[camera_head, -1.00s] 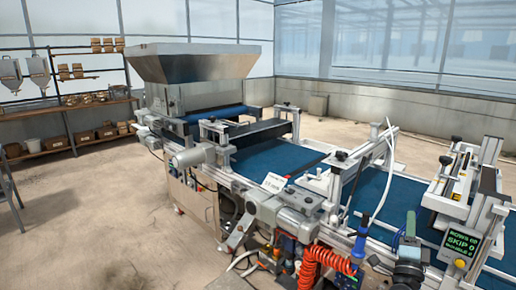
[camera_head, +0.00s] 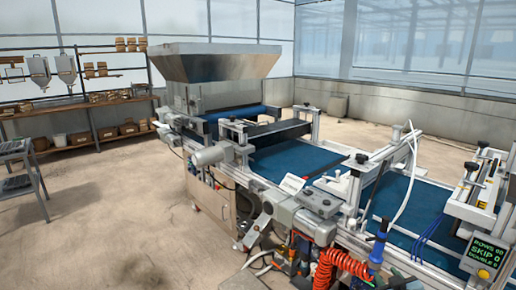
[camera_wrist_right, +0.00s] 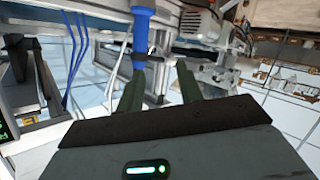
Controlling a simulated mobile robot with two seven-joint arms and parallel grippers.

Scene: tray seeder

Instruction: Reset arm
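My right gripper (camera_wrist_right: 160,82) shows in its wrist view with its two dark green fingers apart and nothing held between them. In the head view, only a small part of the right gripper (camera_head: 404,277) shows at the bottom edge, right of the blue-handled tool. The blue-handled tool (camera_head: 378,243) stands upright at the near side of the seeder line. In the wrist view, this tool (camera_wrist_right: 141,32) lies beyond the fingers, nearer the left one, and looks apart from them. My left gripper is out of view.
The tray seeder has a metal hopper (camera_head: 215,64), a blue belt (camera_head: 285,160) and a display (camera_head: 486,252) reading SKIP 0. An orange coiled hose (camera_head: 340,265) hangs at its near side. Shelves (camera_head: 85,145) and a rack (camera_head: 22,172) stand left. The floor (camera_head: 110,215) between is clear.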

